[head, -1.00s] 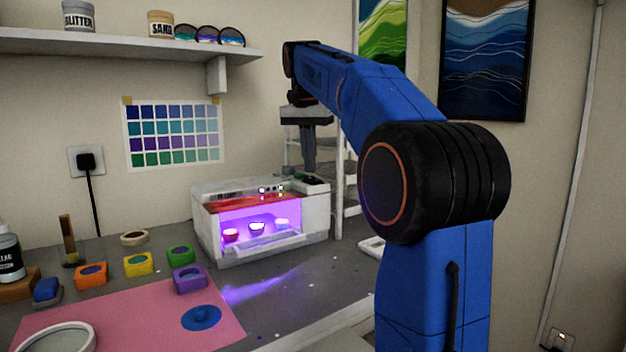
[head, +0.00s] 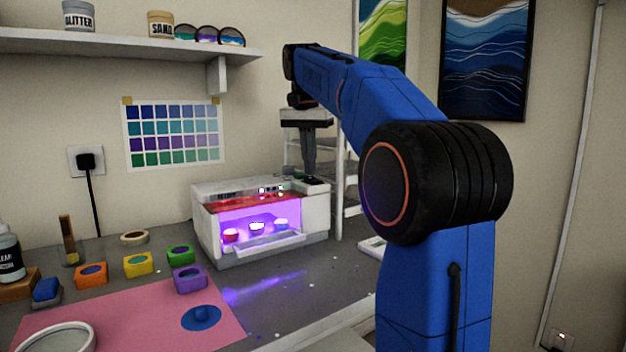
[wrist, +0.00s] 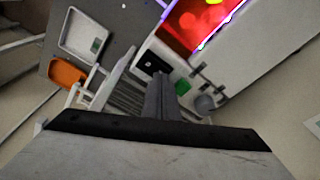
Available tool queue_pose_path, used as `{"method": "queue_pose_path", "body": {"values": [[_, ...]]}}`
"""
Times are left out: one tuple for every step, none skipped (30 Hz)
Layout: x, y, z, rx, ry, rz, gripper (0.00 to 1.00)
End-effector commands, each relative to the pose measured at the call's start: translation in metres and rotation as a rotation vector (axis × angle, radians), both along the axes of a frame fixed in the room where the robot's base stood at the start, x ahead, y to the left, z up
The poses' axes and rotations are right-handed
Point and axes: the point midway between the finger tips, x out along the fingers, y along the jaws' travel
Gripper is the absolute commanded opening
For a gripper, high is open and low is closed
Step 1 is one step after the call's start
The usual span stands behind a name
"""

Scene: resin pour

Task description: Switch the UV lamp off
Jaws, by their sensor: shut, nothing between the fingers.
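The UV lamp (head: 208,232) is a white box on the bench, with an open front that glows violet over several small cups. Its red-tinted window (wrist: 193,27) shows in the wrist view. Its right top end carries a black patch (wrist: 153,64), a green patch (wrist: 182,87) and a grey round knob (wrist: 204,103). My gripper (head: 308,172) points down just above this right end, with its fingers together and empty. In the wrist view my gripper (wrist: 160,82) is close to the black and green patches. I cannot tell whether it touches them.
Coloured moulds, among them a purple one (head: 190,279), sit left of the lamp near a pink mat (head: 130,318). A white rack (head: 339,190) stands behind right. The grey bench in front of the lamp is mostly clear.

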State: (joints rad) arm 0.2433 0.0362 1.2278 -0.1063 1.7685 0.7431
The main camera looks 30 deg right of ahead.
Motion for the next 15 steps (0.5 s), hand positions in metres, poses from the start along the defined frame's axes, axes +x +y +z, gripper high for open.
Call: {"method": "queue_pose_path", "body": {"values": [[0.0000, 0.0000, -0.0006, 0.000, 0.000, 0.000, 0.00], [0.0000, 0.0000, -0.0010, 0.000, 0.000, 0.000, 0.00], [0.0000, 0.0000, -0.0015, 0.000, 0.000, 0.000, 0.00], [0.0000, 0.0000, -0.0018, 0.000, 0.000, 0.000, 0.00], [0.0000, 0.0000, -0.0022, 0.000, 0.000, 0.000, 0.00], [0.0001, 0.0000, -0.0028, 0.000, 0.000, 0.000, 0.00], [0.0000, -0.0001, -0.0031, 0.000, 0.000, 0.000, 0.00], [0.0001, 0.0000, -0.0035, 0.000, 0.000, 0.000, 0.00], [0.0001, 0.0000, -0.0040, 0.000, 0.000, 0.000, 0.00], [0.0001, 0.0000, -0.0044, 0.000, 0.000, 0.000, 0.00], [0.0001, 0.0000, -0.0049, 0.000, 0.000, 0.000, 0.00], [0.0001, 0.0000, -0.0053, 0.000, 0.000, 0.000, 0.00], [0.0001, 0.0000, -0.0058, 0.000, 0.000, 0.000, 0.00], [0.0000, 0.0000, -0.0061, 0.000, 0.000, 0.000, 0.00], [0.0000, -0.0001, -0.0066, 0.000, 0.000, 0.000, 0.00]]}}
